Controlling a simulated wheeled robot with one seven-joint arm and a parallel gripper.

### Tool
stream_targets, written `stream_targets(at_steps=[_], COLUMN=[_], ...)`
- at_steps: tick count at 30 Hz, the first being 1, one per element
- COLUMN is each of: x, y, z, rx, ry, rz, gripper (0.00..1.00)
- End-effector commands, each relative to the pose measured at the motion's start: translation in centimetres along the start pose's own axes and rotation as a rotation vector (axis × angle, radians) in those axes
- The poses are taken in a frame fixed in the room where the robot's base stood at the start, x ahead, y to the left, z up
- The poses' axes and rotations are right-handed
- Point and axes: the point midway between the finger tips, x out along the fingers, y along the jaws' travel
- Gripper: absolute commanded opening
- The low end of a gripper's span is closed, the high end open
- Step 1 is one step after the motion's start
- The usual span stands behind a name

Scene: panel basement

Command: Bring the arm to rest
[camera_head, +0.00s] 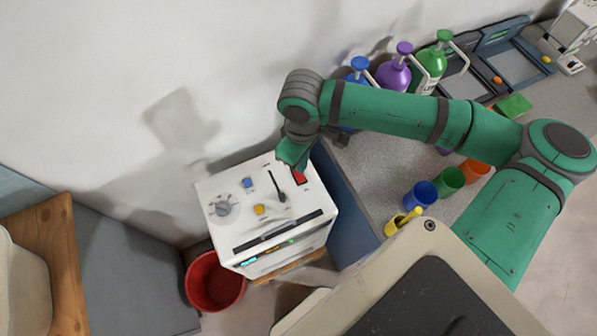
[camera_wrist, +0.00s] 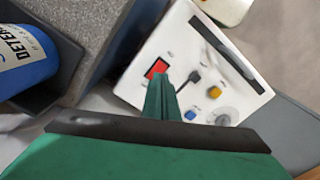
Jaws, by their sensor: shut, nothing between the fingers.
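My green arm reaches from the right across the counter in the head view. My gripper (camera_head: 294,155) is shut and empty, pointing down over the back right part of a white control box. In the wrist view my gripper (camera_wrist: 162,95) shows as a narrow green wedge, its tip beside a red square button. The white control box (camera_head: 215,188) carries the red button (camera_head: 299,176), a black lever (camera_head: 279,190), a blue button (camera_head: 247,183), a yellow button (camera_head: 259,210) and a grey dial (camera_head: 223,207). I cannot tell whether the fingertips touch the panel.
A grey counter (camera_head: 365,165) stands right of the box, with blue, purple (camera_head: 394,75) and green bottles at the back and several coloured cups (camera_head: 421,195). A red bin (camera_head: 213,283) is on the floor. The wall is close behind; a wooden surface (camera_head: 62,260) stands left.

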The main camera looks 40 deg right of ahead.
Motion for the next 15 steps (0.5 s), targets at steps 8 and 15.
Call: stream_targets(at_steps=[8,15], x=[-1.24,-1.26], y=[-0.04,-0.01], z=[0.0,0.02], rx=[-0.001,0.0], ry=[0.0,0.0], rz=[0.0,0.0], gripper=[0.0,0.0])
